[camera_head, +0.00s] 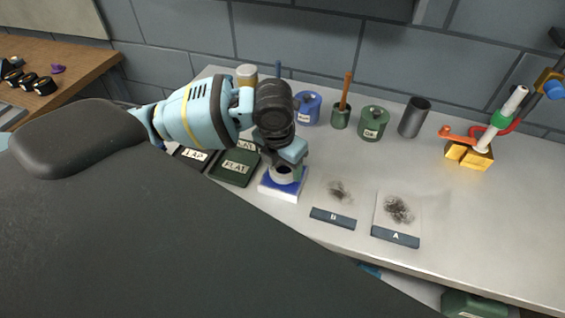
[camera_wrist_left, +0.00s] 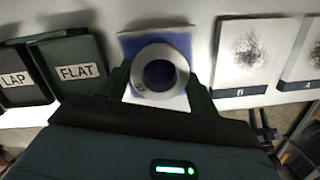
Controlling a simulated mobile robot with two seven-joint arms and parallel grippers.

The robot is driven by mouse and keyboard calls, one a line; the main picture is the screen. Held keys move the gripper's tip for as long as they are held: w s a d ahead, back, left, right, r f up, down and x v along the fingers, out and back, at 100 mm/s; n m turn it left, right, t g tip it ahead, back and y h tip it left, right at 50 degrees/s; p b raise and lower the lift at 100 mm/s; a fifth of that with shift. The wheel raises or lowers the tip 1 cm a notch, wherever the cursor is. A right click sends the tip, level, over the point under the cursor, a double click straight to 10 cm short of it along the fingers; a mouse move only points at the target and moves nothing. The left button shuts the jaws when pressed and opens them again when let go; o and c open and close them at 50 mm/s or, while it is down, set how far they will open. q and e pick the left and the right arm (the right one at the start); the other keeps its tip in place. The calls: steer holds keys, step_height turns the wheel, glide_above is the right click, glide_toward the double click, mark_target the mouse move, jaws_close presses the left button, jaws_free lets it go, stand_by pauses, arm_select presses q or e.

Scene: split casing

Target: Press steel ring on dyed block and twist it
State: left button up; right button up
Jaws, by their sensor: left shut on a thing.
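The dyed block (camera_head: 283,190) is a flat square block with a blue top and white front side. It lies on the bench below my left gripper (camera_head: 287,168). In the left wrist view the blue face of the block (camera_wrist_left: 130,42) shows behind and inside the steel ring (camera_wrist_left: 178,52). The ring is a pale metal band between the two dark fingers of my left gripper (camera_wrist_left: 160,88), which is shut on it. The ring sits over the blue face; I cannot tell whether it touches it. My right gripper is not in view.
Dark plates marked FLAT (camera_head: 236,168) and LAP (camera_head: 194,155) lie left of the block. Smudged sheets with labels B (camera_head: 333,218) and A (camera_head: 395,238) lie right. Green pot (camera_head: 373,123), grey cup (camera_head: 414,117) and blue pot (camera_head: 307,107) stand behind.

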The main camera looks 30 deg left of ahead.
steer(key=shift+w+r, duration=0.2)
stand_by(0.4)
arm_select(q)
steer(key=shift+f, duration=0.5)
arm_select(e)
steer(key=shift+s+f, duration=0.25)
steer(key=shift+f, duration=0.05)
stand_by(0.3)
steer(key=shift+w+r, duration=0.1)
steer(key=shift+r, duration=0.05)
arm_select(q)
steer(key=shift+s+d+n, duration=0.1)
steer(key=shift+n, duration=0.5)
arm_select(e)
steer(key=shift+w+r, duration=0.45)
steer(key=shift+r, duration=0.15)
arm_select(q)
steer(key=shift+n+p, duration=0.35)
steer(key=shift+n, duration=0.25)
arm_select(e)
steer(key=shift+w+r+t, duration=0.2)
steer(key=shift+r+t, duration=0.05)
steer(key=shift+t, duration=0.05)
arm_select(q)
steer(key=shift+f, duration=0.1)
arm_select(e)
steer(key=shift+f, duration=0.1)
